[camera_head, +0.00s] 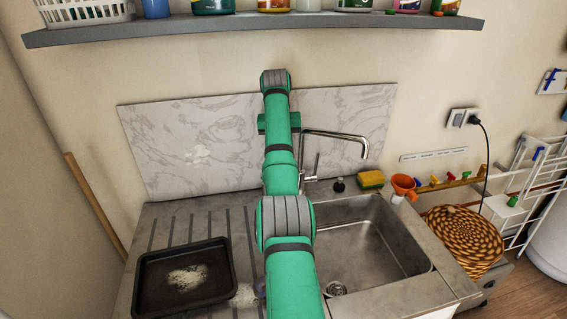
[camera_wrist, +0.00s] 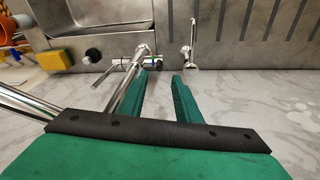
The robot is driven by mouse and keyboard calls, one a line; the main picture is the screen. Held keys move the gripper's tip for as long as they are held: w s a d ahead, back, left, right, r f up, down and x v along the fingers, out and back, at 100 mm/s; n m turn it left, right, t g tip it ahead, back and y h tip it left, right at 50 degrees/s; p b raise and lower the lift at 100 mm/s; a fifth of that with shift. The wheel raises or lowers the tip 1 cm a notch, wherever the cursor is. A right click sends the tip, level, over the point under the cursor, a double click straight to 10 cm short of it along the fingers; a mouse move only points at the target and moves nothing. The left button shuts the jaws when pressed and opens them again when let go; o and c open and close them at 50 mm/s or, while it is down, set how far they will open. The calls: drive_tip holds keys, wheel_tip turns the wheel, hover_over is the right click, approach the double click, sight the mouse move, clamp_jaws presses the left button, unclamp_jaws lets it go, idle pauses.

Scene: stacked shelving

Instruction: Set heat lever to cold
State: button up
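The chrome faucet (camera_head: 335,136) stands at the back edge of the sink, just right of my arm, with its spout reaching right. A thin upright lever (camera_head: 316,165) shows at its body. In the wrist view the faucet body (camera_wrist: 140,52) is beyond my left finger, with a small red and blue mark (camera_wrist: 153,63) near the fingertip. My gripper (camera_wrist: 160,74) is open, with two green fingers apart and nothing held between them. The left finger overlaps part of the faucet in the wrist view; I cannot tell whether they touch. In the head view my arm hides the fingers.
A steel sink (camera_head: 408,232) lies to the right and a black tray (camera_head: 146,276) on the drainboard to the left. A yellow sponge (camera_head: 371,179) and an orange funnel (camera_head: 403,184) stand right of the faucet. A marble backsplash (camera_head: 190,140) is behind, a shelf (camera_head: 250,24) above.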

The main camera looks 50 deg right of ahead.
drive_tip(key=shift+a+r, duration=0.15)
drive_tip(key=shift+r, duration=0.75)
drive_tip(key=shift+c, duration=0.2)
